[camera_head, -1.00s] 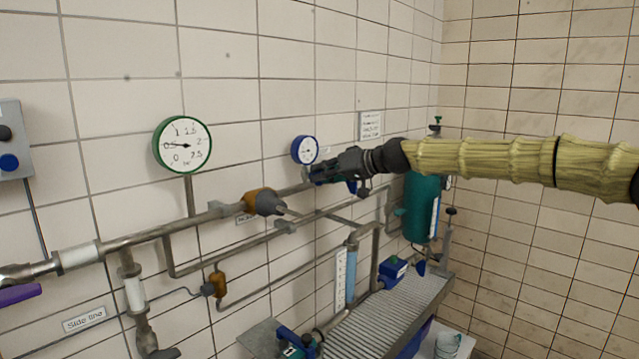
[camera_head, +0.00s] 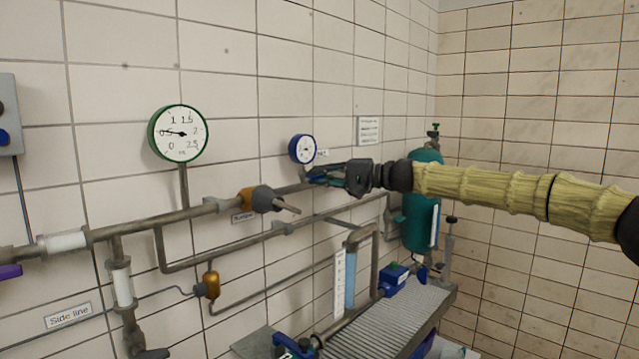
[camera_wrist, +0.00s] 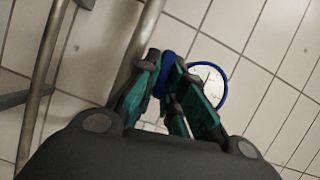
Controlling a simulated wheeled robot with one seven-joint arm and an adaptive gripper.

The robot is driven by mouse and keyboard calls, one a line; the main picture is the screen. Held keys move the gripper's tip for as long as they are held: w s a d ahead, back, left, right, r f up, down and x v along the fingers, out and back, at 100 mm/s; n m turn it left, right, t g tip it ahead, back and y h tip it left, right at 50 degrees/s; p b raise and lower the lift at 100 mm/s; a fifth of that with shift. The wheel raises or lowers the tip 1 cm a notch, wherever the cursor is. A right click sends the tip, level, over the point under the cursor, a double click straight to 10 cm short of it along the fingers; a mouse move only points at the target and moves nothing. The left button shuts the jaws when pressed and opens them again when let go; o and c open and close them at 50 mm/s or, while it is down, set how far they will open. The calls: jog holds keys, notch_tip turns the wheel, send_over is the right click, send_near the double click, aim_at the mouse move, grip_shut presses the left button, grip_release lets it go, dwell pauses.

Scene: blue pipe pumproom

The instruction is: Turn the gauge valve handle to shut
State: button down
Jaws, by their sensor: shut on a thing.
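A small blue-rimmed gauge (camera_head: 303,149) sits on the wall above the upper grey pipe (camera_head: 215,207); it also shows in the wrist view (camera_wrist: 212,82). My gripper (camera_head: 318,177) is at the pipe just below and right of this gauge. In the wrist view, my dark and teal fingers (camera_wrist: 165,85) are closed around a blue handle (camera_wrist: 164,72) beside the pipe and gauge. The fingers hide most of the handle, so its exact angle is hard to tell.
A larger green-rimmed gauge (camera_head: 179,133) stands left. An orange-and-grey fitting (camera_head: 262,198) with a lever is on the same pipe. A teal tank (camera_head: 421,215) stands behind my arm. A blue flow tube (camera_head: 350,275) and ribbed bench (camera_head: 385,320) are below.

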jog(key=shift+w+d+f+m+y+b, duration=0.15)
jog(key=shift+d+m+y+b, duration=0.15)
jog(key=shift+m+b, duration=0.35)
jog(key=shift+m, duration=0.35)
jog(key=c, duration=1.6)
grip_release()
jog(key=shift+o, duration=0.3)
jog(key=shift+d, duration=0.2)
jog(key=shift+a, duration=0.4)
jog(key=v, duration=1.2)
jog(key=shift+d, duration=0.2)
jog(key=shift+f, duration=0.1)
